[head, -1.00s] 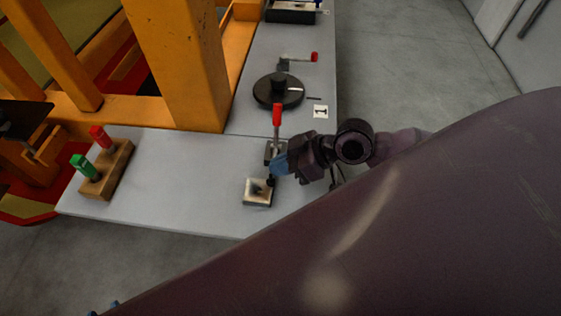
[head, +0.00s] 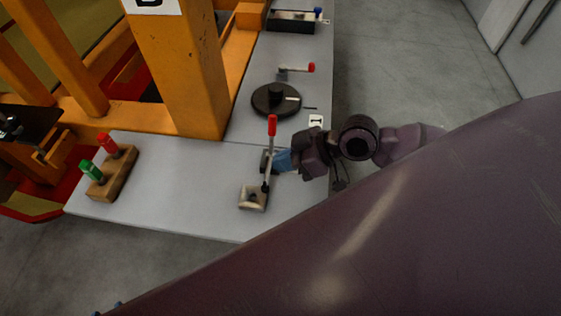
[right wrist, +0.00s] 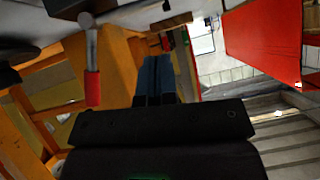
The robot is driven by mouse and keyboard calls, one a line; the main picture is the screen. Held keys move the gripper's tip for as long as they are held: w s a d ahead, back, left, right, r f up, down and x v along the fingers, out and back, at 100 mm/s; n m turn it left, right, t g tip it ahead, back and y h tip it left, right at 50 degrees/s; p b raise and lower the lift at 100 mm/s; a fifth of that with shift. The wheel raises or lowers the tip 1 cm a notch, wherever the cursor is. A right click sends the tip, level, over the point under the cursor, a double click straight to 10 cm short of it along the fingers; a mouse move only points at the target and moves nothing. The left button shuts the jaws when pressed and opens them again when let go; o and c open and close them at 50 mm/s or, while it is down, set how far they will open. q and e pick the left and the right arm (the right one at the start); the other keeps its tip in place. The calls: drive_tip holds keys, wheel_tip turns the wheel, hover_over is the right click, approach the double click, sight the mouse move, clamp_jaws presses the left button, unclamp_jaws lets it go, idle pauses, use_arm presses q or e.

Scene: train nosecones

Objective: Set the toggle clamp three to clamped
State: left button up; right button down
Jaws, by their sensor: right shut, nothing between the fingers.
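The toggle clamp has a red-tipped lever (head: 271,126) standing upright over a small dark bracket. Its pale square block (head: 253,198) lies just in front on the grey table. In the right wrist view the red grip (right wrist: 92,87) hangs from a grey lever, left of the fingers. My right gripper (head: 283,160) has blue fingers, shut and empty, just right of the lever's lower half. The head view does not show clearly whether they touch it. The shut fingers (right wrist: 155,78) also show in the right wrist view. My left gripper is not in view.
A black round dial (head: 275,101) and a red-knobbed crank (head: 311,67) stand behind the clamp. A wooden block (head: 114,178) with green and red handles is at the left. An orange post (head: 180,75) rises behind the table. The table between block and clamp is clear.

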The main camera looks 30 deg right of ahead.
drive_tip(key=v, duration=0.8)
drive_tip(key=shift+s+b, duration=0.25)
drive_tip(key=shift+b, duration=0.2)
drive_tip(key=shift+r, duration=0.1)
